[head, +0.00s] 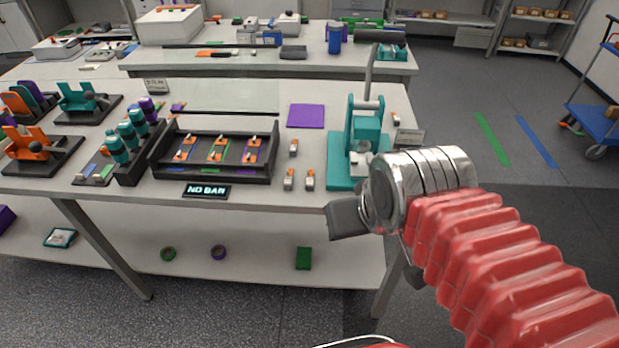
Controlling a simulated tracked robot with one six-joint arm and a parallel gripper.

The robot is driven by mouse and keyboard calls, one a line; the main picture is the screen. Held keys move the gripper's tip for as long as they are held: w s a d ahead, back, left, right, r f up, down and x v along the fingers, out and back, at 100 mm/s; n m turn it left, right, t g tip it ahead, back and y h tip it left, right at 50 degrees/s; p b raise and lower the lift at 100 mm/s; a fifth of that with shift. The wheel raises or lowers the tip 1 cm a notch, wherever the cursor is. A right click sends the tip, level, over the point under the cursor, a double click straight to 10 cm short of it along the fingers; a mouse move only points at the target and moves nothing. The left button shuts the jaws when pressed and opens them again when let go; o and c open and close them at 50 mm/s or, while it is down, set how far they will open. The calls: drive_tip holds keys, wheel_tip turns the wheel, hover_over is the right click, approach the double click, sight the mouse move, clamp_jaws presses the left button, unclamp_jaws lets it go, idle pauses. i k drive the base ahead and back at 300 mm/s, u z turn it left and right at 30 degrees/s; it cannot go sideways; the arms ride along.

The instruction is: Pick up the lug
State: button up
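One lug (289,179) and another lug (310,180) stand side by side near the front edge. A third lug (294,147) is a little behind them. I cannot tell which lug the task means. My gripper (347,216) is in front of the bench edge, right of and nearer than the front lugs. Its fingers are mostly hidden, so its opening does not show.
A teal press (367,131) with a tall lever stands close right of the lugs. A small "NO BAR" display (206,190) sits at the front edge. A purple mat (306,115) lies behind.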

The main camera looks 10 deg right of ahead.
sight(288, 179)
drive_tip(key=k, duration=0.65)
drive_tip(key=u, duration=0.65)
drive_tip(key=i, duration=1.2)
drive_tip(key=z, duration=0.05)
